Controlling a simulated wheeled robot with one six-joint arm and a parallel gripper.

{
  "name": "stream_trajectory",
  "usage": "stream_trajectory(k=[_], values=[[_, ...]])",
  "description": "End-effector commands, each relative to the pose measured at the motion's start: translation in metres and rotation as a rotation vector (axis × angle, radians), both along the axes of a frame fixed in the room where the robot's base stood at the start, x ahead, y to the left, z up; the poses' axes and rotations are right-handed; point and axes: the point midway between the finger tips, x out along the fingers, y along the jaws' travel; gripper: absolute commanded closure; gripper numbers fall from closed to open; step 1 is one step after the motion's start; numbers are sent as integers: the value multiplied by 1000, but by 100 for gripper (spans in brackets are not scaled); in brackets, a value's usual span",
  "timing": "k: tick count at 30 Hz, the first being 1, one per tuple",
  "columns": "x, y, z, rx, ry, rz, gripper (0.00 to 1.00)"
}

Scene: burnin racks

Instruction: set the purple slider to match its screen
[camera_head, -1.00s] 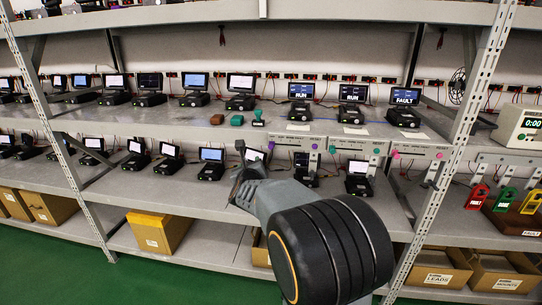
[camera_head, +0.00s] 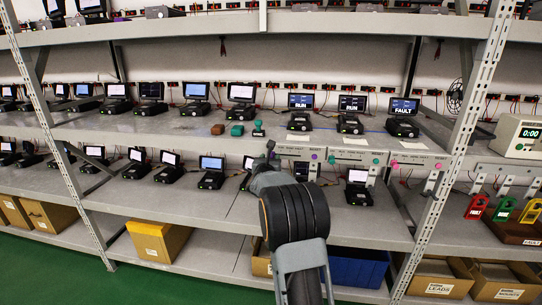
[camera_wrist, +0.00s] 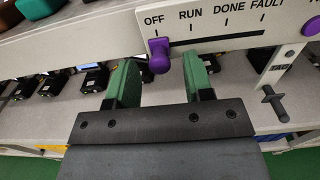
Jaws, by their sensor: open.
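The purple slider knob (camera_wrist: 160,55) sits at the OFF end of its slot in the wrist view. Its white panel (camera_wrist: 215,22) reads OFF, RUN, DONE, FAULT from left to right. My gripper (camera_wrist: 160,72) is open, with one green finger on each side of the knob and apparent gaps to both. How deep the fingertips reach is unclear. In the head view my gripper (camera_head: 269,153) is at the left end of the purple panel (camera_head: 295,151) and hides its slider knob. The screen (camera_head: 301,101) above that panel reads RUN.
A round purple knob (camera_wrist: 312,27) is at the panel's right end. Panels with teal (camera_head: 376,161) and pink (camera_head: 438,166) knobs stand to the right, under screens reading RUN (camera_head: 352,103) and FAULT (camera_head: 404,106). A dark peg (camera_wrist: 274,103) sticks out below the purple panel.

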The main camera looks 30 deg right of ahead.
Motion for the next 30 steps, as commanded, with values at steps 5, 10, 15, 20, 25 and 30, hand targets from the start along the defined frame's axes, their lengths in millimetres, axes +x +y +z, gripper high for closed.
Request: stream_trajectory(k=[5, 10, 15, 20, 25, 30], values=[[12, -11, 1, 0, 0, 0, 53], [16, -15, 0, 0, 0, 1, 53], [17, -15, 0, 0, 0, 1, 53], [17, -15, 0, 0, 0, 1, 59], [16, -15, 0, 0, 0, 1, 75], [16, -15, 0, 0, 0, 1, 91]])
